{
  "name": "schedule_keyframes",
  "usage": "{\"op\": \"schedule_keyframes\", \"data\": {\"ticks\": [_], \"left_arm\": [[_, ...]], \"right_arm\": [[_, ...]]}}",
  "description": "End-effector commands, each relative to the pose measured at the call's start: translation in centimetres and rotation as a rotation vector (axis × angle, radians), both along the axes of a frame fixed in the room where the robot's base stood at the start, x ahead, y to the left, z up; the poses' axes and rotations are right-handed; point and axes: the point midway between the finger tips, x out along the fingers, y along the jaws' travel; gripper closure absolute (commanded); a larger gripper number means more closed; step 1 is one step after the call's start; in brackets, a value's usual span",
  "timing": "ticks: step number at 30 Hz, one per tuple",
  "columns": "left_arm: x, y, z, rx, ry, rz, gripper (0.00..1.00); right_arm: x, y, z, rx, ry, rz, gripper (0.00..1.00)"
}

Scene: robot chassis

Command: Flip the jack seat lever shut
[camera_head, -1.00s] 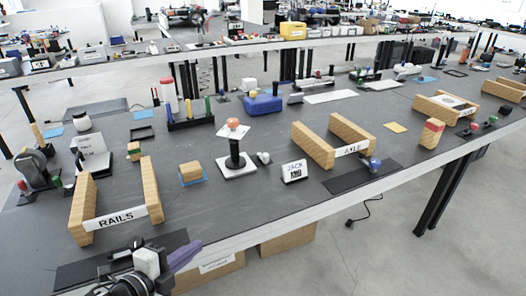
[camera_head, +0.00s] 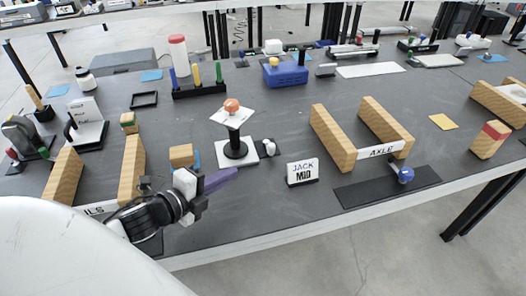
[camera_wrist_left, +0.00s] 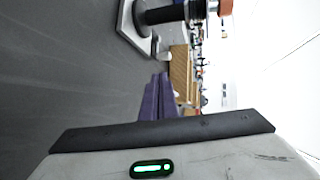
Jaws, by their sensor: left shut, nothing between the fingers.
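The jack stands upright on a white square base, with a black post (camera_head: 235,144), a tilted white plate (camera_head: 232,116) and an orange knob on top. A small light-coloured piece (camera_head: 268,147) at the right of the base looks like the seat lever; its exact position is too small to tell. My left gripper (camera_head: 234,174), with purple fingers, is shut and empty in front of the jack base, apart from it. In the left wrist view the shut fingers (camera_wrist_left: 159,82) point towards the jack base (camera_wrist_left: 130,32), which lies at the top. My right gripper is not in view.
A JACK MID sign (camera_head: 302,172) stands right of the jack. A wooden block (camera_head: 181,155) sits left of it. The wooden AXLE cradle (camera_head: 332,140) is further right, the RAILS cradle (camera_head: 131,170) at left. Bare table lies between the gripper and the sign.

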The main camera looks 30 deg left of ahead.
Motion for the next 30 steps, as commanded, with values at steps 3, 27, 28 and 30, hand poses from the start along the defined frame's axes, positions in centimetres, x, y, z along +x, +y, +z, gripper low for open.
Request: {"op": "schedule_keyframes", "data": {"ticks": [3,27,28,30], "left_arm": [[0.5,0.0,-0.1,-0.001,-0.002,0.0,1.0],[12.3,-1.0,-2.8,-0.002,-0.002,0.001,1.0],[12.5,-1.0,-2.9,-0.002,-0.001,0.002,1.0],[13.0,-1.0,-2.9,-0.001,-0.001,0.0,1.0]], "right_arm": [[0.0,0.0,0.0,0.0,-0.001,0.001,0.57],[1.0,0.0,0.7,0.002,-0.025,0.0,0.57],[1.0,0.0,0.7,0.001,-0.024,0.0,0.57],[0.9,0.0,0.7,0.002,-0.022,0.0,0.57]]}}
